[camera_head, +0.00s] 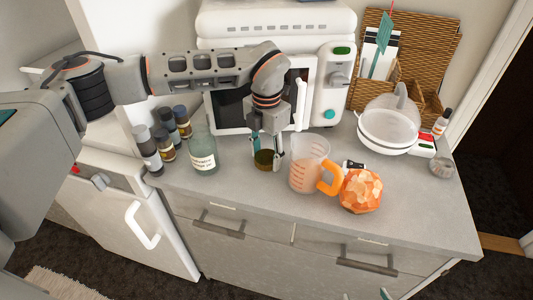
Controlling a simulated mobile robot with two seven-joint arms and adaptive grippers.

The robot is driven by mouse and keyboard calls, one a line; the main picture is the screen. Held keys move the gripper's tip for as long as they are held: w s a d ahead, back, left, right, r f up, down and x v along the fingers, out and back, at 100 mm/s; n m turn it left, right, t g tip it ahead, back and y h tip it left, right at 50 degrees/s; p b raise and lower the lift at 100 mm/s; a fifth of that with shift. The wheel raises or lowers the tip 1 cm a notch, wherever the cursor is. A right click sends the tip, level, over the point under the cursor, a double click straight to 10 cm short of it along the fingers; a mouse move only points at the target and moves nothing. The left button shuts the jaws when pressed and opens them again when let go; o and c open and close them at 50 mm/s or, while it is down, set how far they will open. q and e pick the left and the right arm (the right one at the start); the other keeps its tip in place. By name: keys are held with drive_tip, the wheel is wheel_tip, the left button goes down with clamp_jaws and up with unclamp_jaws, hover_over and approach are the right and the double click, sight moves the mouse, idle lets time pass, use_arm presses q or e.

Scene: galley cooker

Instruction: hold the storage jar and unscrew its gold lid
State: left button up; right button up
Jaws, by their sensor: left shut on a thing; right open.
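My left gripper (267,150) reaches down from above onto the counter in front of the microwave. It is shut on a small glass storage jar (265,161) with dark olive-brown contents or colouring low down. The jar stands upright on the counter, and the fingers hide its upper part. I cannot make out the gold lid. The tips of my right gripper (367,296) just show at the bottom edge, apart from each other, open and well in front of the counter.
A microwave (232,108) stands behind. The counter's front strip is clear.

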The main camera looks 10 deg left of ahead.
use_arm(q)
drive_tip(key=o, duration=1.2)
